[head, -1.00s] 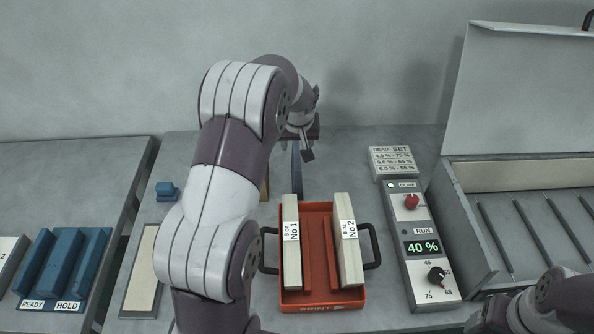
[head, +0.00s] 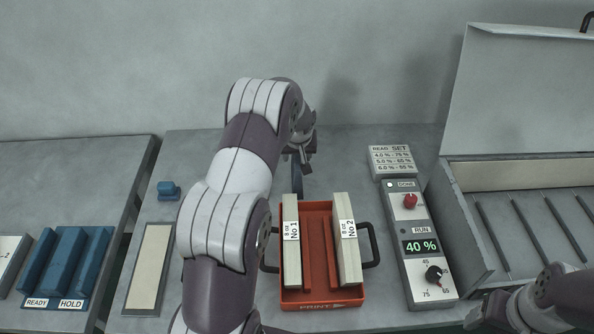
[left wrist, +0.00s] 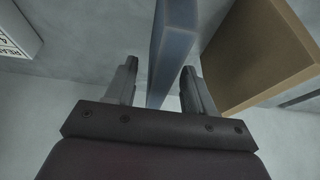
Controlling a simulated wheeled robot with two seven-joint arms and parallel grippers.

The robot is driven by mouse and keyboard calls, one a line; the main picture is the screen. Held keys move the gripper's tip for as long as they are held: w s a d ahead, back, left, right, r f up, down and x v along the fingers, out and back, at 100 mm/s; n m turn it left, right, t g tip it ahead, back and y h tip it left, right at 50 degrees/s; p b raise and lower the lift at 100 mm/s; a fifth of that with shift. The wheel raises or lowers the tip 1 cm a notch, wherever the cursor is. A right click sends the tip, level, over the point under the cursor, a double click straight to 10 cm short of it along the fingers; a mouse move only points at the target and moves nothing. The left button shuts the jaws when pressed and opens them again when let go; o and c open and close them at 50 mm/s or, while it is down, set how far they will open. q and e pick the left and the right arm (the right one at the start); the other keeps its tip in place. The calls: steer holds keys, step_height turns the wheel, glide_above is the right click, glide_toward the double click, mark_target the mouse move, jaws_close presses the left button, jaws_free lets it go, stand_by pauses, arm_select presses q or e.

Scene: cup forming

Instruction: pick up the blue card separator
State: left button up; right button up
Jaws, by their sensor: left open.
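The blue card separator (head: 297,182) is a thin, upright blue slab behind the orange tray, partly hidden by my left arm and gripper in the head view. My left gripper (head: 300,152) is at its upper part. In the left wrist view, the blue slab (left wrist: 172,45) runs between the two open fingers (left wrist: 160,70). The slab is close to the right finger there, with a wider gap to the left one; contact cannot be told. The gripper is open. My right arm shows at the lower right, its fingers out of view.
The orange tray (head: 317,240) holds two pale labelled blocks. A tan box (left wrist: 262,50) is close to the right finger in the left wrist view. A control panel (head: 418,220) and an open grey case (head: 465,240) stand right. A small blue block (head: 168,191) lies left.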

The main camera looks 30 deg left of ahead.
steer(key=shift+f, duration=0.25)
